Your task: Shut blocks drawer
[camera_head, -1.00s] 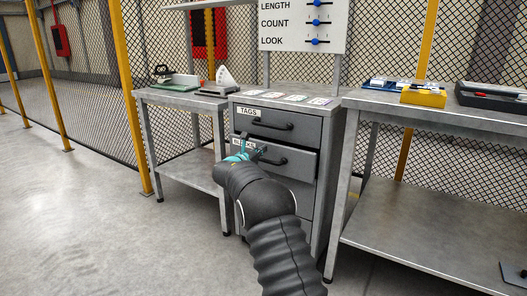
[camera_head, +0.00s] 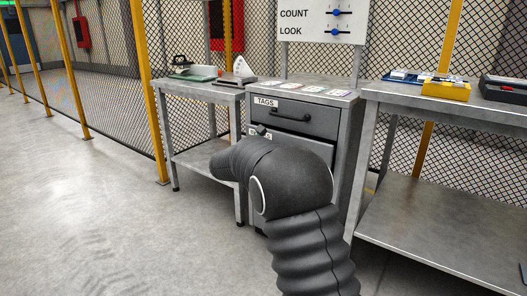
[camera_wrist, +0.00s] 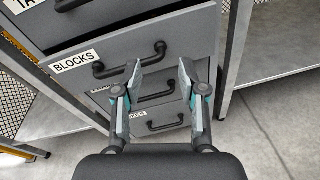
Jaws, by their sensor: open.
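The blocks drawer (camera_wrist: 185,40) carries a white BLOCKS label and a black bar handle (camera_wrist: 128,64) in the wrist view. It stands out from the grey cabinet (camera_head: 345,150), with a dark gap above its front. My gripper (camera_wrist: 161,76) is open and empty, its two fingers apart in front of the drawer front, near the right end of the handle. I cannot tell whether they touch it. In the head view my arm hides my gripper and most of the blocks drawer; only part of its front (camera_head: 318,150) shows below the tags drawer (camera_head: 310,118).
Lower drawers with handles (camera_wrist: 165,123) sit below. A small table (camera_head: 200,90) stands left of the cabinet and a long workbench (camera_head: 450,110) right, with a yellow bin (camera_head: 446,91) on top. Cards lie on the cabinet top. Open floor (camera_head: 90,220) lies to the left.

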